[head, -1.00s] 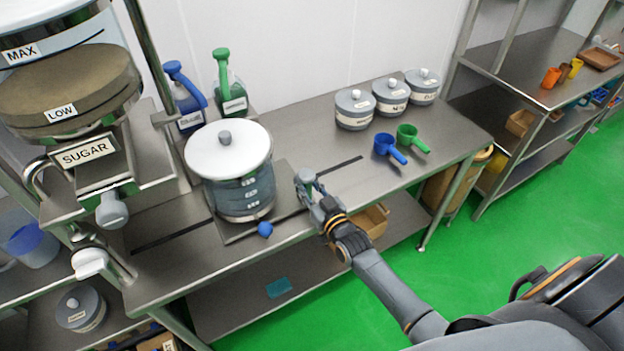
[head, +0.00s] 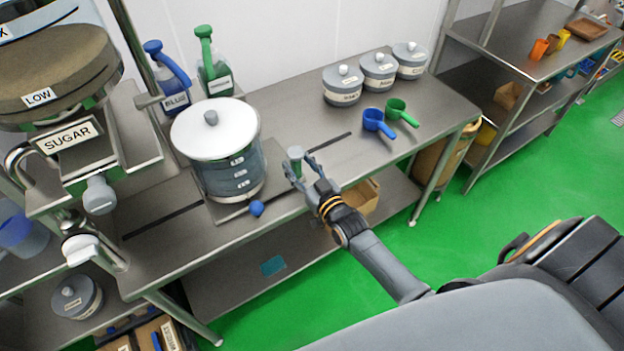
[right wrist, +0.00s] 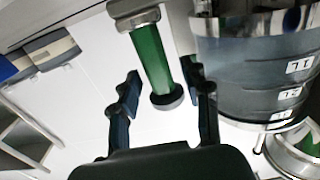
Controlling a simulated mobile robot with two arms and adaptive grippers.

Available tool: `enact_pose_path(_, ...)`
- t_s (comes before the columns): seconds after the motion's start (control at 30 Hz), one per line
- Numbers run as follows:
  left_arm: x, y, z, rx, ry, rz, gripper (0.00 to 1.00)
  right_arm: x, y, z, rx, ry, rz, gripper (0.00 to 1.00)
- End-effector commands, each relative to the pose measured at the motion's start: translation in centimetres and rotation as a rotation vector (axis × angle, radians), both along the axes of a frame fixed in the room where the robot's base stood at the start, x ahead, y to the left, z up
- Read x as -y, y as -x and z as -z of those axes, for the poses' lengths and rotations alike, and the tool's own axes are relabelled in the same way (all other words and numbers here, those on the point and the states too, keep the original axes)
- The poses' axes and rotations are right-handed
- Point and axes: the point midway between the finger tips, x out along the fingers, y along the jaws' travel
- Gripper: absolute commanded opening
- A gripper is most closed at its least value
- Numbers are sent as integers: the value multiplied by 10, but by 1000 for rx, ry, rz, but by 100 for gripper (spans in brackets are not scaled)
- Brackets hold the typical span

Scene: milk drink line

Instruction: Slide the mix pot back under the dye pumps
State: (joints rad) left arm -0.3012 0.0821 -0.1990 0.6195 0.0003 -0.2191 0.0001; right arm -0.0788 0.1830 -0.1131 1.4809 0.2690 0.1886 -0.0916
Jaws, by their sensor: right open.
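The mix pot (head: 232,172) is a clear, marked vessel with a white lid. It stands on a flat metal plate (head: 276,188) on the steel table, in front of the dye pumps; its side also shows in the right wrist view (right wrist: 250,75). The blue dye pump (head: 170,85) and green dye pump (head: 214,75) stand behind it by the wall. A green upright handle with grey ends (head: 296,164) rises right of the pot. My right gripper (head: 301,170) is open at this handle, its fingers either side of it in the right wrist view. My left gripper is out of view.
Dark slots (head: 328,144) run along the table. Blue (head: 376,121) and green (head: 400,110) scoops and lidded grey tubs (head: 343,86) stand further right. The sugar dispenser (head: 88,160) is at left.

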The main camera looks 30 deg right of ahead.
Motion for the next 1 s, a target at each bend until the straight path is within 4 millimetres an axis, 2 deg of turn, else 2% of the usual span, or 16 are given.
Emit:
enact_pose_path(0.2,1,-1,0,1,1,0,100,4,50,1,-3,1,0,47)
enact_pose_path(0.43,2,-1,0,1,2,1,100,7,88,0,-1,1,1,47)
enact_pose_path(0.6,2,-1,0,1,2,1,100,8,99,0,0,1,1,47)
enact_pose_path(1.0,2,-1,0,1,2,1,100,8,100,0,0,1,1,47)
